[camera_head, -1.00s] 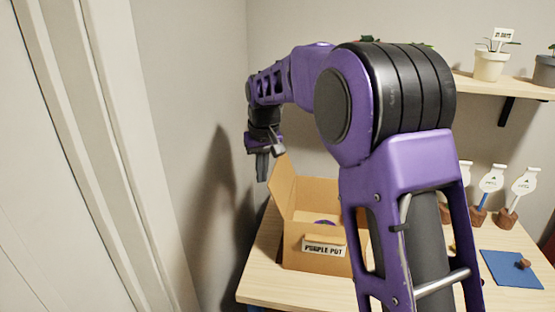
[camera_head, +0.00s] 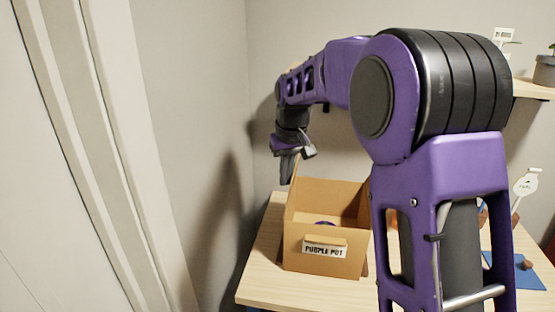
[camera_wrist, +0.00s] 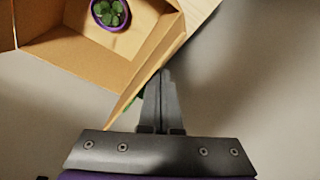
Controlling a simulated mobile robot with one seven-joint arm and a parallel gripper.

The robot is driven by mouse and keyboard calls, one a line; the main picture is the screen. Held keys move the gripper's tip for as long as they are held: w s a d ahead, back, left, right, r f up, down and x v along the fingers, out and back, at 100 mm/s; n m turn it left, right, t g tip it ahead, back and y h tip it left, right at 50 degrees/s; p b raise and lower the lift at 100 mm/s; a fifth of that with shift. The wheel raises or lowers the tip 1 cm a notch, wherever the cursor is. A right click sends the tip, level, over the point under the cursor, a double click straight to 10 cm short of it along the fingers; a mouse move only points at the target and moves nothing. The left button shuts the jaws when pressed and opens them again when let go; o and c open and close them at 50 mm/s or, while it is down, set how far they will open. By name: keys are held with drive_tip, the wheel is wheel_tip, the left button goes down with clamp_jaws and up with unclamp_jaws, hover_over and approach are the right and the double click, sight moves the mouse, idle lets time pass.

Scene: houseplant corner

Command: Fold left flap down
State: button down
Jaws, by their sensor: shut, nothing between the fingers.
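The open cardboard box (camera_head: 327,262) stands on the table with a "PURPLE POT" label on its front. Its left flap (camera_head: 300,180) stands roughly upright above the left wall. In the wrist view the left flap (camera_wrist: 143,88) is seen nearly edge-on. My gripper (camera_head: 287,182) is shut and empty, pointing down at the flap's outer left side. In the wrist view the gripper's tips (camera_wrist: 164,74) are at or very close to the flap; contact is not certain. A purple pot (camera_wrist: 110,14) with a green plant sits inside the box.
The wooden table (camera_head: 262,250) has a bare strip left of the box, beside the wall. A blue mat (camera_head: 525,275) and a white plant tag (camera_head: 526,184) are at the right, partly behind my arm. A shelf (camera_head: 532,90) is at upper right.

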drive_tip(key=d, duration=0.2)
drive_tip(key=s+d, duration=0.1)
drive_tip(key=d, duration=0.2)
drive_tip(key=shift+s+d, duration=0.1)
drive_tip(key=shift+d, duration=0.25)
idle(0.3)
idle(0.4)
wheel_tip(320, 180, up, 9)
drive_tip(key=p, duration=0.5)
idle(0.5)
